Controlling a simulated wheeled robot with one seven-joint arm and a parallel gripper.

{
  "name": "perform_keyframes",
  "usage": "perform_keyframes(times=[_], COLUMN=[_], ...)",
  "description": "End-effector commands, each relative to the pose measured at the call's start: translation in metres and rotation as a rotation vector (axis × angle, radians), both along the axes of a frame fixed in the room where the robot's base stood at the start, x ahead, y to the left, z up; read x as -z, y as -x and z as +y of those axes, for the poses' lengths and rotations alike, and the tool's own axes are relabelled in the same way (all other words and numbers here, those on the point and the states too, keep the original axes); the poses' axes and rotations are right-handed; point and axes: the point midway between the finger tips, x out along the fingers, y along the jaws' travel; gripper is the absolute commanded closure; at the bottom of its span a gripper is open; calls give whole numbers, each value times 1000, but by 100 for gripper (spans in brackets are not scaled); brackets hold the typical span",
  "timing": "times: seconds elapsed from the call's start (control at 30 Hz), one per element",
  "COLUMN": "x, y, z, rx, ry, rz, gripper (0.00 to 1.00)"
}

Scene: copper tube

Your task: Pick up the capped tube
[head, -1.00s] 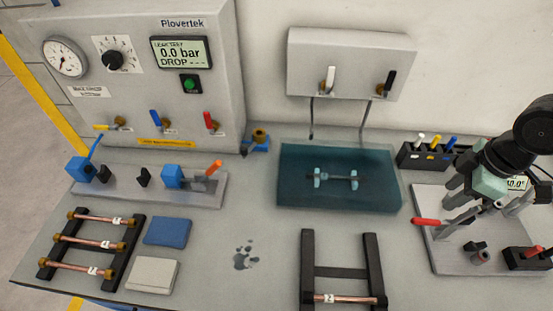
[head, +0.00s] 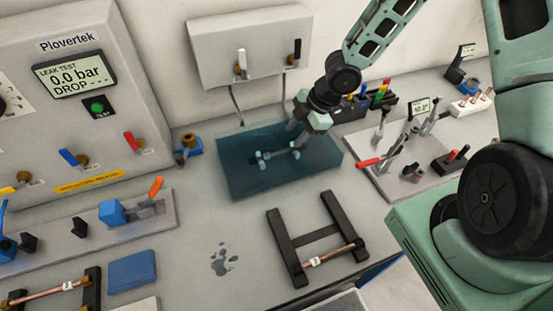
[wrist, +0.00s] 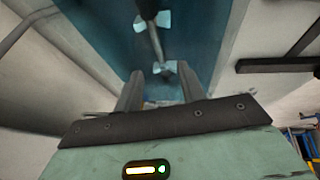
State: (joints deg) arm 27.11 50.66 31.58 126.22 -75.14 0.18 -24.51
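A copper tube (head: 336,254) with a white label lies across the near end of the black rack at the front middle. Another copper tube (head: 48,289) with brass-coloured ends lies on the left rack, cut by the picture edge. I cannot tell which tube is meant. My gripper (head: 296,140) is over the far right part of the blue water bath (head: 235,180), away from both tubes. In the wrist view its two fingers (wrist: 160,90) stand apart, over the bath. A grey rod (wrist: 155,42) with pale blue supports lies in the bath, beyond the fingertips.
A fixture plate (head: 400,180) with a red handle stands right of the bath. A grey valve box (head: 250,50) hangs behind it. The leak-test panel (head: 70,110) and blue pad (head: 132,270) are at left. Bench around the water spots (head: 222,262) is clear.

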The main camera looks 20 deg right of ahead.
Motion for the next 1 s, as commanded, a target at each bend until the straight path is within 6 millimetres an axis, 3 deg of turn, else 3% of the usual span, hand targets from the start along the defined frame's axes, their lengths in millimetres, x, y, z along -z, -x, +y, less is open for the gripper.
perform_keyframes(times=[0.03, 0.1, 0.37, 0.7, 1.0], x=[14, 21, 33, 67, 74], y=[-2, -3, -6, -14, -16], z=[5, 8, 14, 34, 37], rx=[-5, -3, 0, -3, 1], ry=[1, 2, 0, 2, 1], rz=[-1, 0, 0, 2, -1], gripper=[60, 60, 60, 60, 60])
